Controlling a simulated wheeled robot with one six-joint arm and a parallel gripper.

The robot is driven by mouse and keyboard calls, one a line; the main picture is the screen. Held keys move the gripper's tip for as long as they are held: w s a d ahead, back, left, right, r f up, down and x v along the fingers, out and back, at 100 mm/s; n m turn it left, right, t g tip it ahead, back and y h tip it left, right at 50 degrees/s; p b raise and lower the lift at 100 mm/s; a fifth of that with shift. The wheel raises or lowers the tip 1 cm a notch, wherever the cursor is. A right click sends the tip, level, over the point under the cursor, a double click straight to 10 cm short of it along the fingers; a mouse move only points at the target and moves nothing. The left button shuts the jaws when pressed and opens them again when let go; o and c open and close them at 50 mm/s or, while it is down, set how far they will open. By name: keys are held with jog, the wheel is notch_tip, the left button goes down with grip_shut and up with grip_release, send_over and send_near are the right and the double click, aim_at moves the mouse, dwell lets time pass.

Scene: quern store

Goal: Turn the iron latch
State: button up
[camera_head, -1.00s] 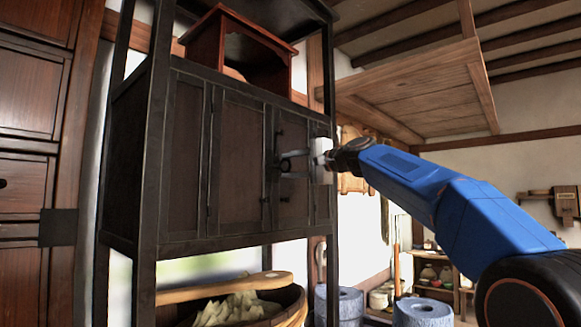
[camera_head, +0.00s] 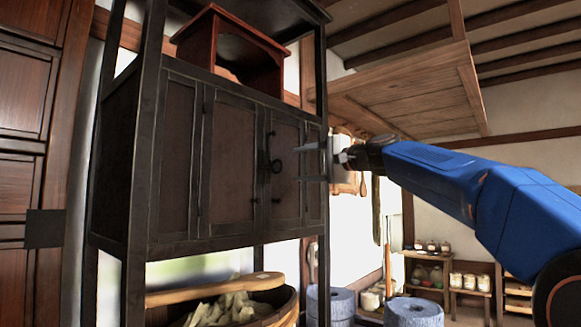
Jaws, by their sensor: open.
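The cabinet doors look closed. My gripper (camera_head: 303,163) is to the right of the latch, in front of the rightmost door panel. Its two thin grey fingers point left toward the latch and are spread apart, one above the other. Nothing is between them.
A red-brown wooden box (camera_head: 232,50) stands on top of the cabinet. A wooden tub (camera_head: 270,306) with pale contents sits below it. Blue-grey round stones (camera_head: 414,312) stand at lower right. Shelves with jars (camera_head: 430,268) are farther back.

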jog(key=v, duration=0.9)
jog(key=s+d+f+n+g+h, duration=0.2)
jog(key=s+d+f+h, duration=0.2)
jog(key=s+f, duration=0.9)
jog(key=s+d+f+n+g+h, duration=0.2)
jog(key=s+d+f+h, duration=0.3)
jog(key=f, duration=2.3)
jog(key=s+d+f+n+g+h, duration=0.2)
jog(key=s+d+f+h, duration=0.3)
jog(key=s+d+f, duration=0.7)
jog(key=s+f+n, duration=0.1)
jog(key=s+f, duration=0.7)
jog(key=s, duration=0.3)
jog(key=shift+f+n, duration=0.2)
jog(key=shift+n, duration=0.2)
